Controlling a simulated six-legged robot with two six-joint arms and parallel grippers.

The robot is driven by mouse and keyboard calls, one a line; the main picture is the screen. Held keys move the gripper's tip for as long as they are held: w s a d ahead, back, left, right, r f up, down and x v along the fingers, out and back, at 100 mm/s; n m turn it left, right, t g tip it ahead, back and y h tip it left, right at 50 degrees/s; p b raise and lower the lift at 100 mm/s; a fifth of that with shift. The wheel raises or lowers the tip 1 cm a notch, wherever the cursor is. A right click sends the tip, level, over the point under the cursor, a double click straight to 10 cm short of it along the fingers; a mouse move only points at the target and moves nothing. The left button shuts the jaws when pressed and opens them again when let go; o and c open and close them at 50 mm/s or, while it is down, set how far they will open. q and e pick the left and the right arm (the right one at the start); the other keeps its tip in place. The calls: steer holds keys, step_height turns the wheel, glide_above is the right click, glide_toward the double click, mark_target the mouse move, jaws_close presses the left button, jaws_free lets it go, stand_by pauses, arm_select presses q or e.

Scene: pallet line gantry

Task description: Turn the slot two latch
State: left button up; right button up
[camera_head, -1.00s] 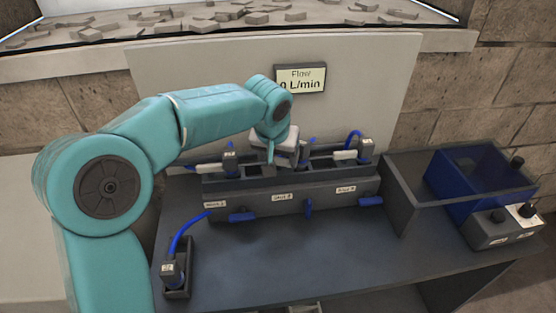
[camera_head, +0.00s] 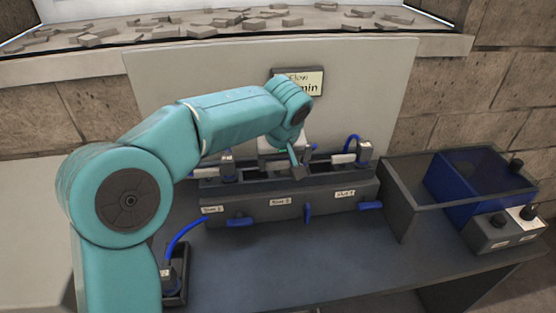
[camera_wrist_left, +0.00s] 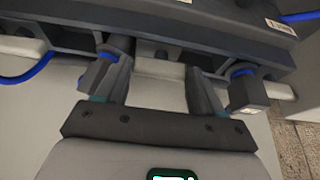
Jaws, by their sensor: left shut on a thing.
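The slot two latch (camera_head: 308,213) is a small blue handle on the front of the dark slot block (camera_head: 262,212). It stands upright, to the right of the middle label (camera_head: 281,201). My left gripper (camera_head: 298,168) is over the middle of the block, above and behind this latch and apart from it. In the left wrist view its fingers (camera_wrist_left: 160,95) stand apart around a pale part (camera_wrist_left: 158,68), and it is shut on that part. What this part is I cannot tell, as my wrist hides it in the head view. My right gripper is out of view.
Two more blue latches, left (camera_head: 240,221) and right (camera_head: 370,206), lie level. A grey fitting with a blue hose (camera_head: 352,142) sits at the right slot. A holder (camera_head: 178,275) with another hose is at front left. A bin (camera_head: 412,192) stands right. The table front is clear.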

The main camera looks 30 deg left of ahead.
arm_select(q)
steer(key=shift+w+a, duration=0.2)
steer(key=o, duration=1)
steer(key=shift+o, duration=0.2)
steer(key=shift+s+a, duration=0.1)
steer(key=shift+s, duration=0.05)
steer(key=shift+f, duration=0.15)
